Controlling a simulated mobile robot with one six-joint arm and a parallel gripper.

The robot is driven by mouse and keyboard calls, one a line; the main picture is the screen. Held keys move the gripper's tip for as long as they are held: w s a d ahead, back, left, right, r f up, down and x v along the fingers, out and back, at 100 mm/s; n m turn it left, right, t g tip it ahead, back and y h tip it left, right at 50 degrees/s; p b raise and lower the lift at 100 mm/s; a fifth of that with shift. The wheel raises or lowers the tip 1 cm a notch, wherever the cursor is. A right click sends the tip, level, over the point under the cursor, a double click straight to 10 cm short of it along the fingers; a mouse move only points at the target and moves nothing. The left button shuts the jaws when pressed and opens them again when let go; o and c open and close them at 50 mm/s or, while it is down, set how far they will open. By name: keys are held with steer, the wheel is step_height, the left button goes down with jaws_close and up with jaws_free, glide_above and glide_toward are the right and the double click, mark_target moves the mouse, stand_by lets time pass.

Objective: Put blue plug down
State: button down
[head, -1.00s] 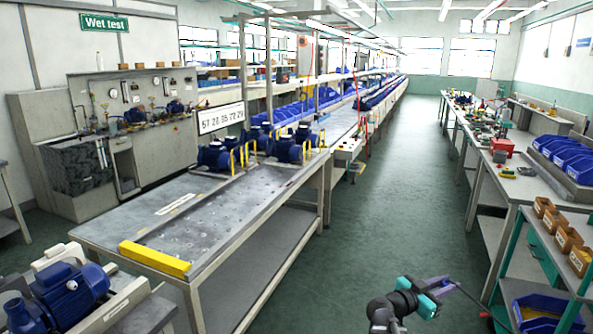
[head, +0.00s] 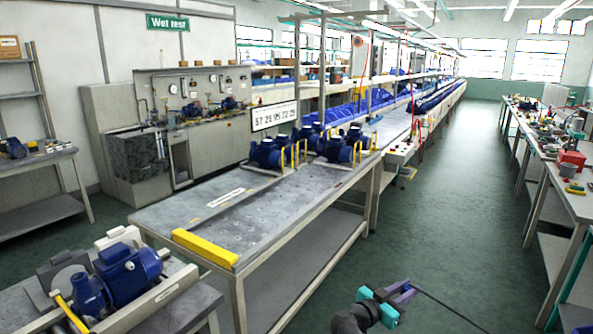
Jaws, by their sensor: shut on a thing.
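My gripper (head: 402,292) shows at the bottom of the head view, right of centre, in the air over the green floor. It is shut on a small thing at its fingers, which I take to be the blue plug. The plug is too small and too covered by the fingers to make out its shape. A thin dark cable (head: 447,309) runs from the fingers down to the right. No surface touches the gripper.
A long grey bench (head: 215,218) with a yellow bar (head: 205,248) holds several blue pumps. A pump (head: 128,273) sits in a fixture at lower left. A wet test stand (head: 130,143) and a side table (head: 40,160) are behind. Green floor (head: 465,220) is clear between benches.

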steer(key=s+a+n+t, duration=0.1)
steer(key=s+a, duration=0.1)
steer(key=a, duration=1.3)
steer(key=shift+a+f+y, duration=0.15)
steer(key=shift+f+y, duration=0.2)
steer(key=shift+y, duration=0.05)
steer(key=shift+w, duration=0.1)
steer(key=shift+f, duration=0.4)
steer(key=shift+t, duration=0.3)
